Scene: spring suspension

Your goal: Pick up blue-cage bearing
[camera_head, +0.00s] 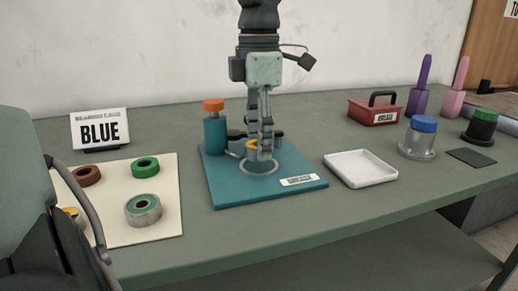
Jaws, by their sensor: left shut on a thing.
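No bearing with a clearly blue cage shows. On the cream mat (166,222) are a brown ring (86,176), a green ring (145,168), a grey bearing with a green ring (143,210) and a yellow-orange part (71,213) half hidden by my arm. A sign (100,129) behind the mat reads "BLUE". My left gripper (261,152) points down over the teal board (228,193), above a grey ring (258,167). Its fingers are close together on something small that I cannot make out. My right gripper is not in view.
A teal bottle with an orange cap (214,128) stands close beside the left gripper. To the right are a white tray (360,168), a red box (375,113), a blue-topped container (418,140) and a green-topped one (481,127). The table front between mat and tray is clear.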

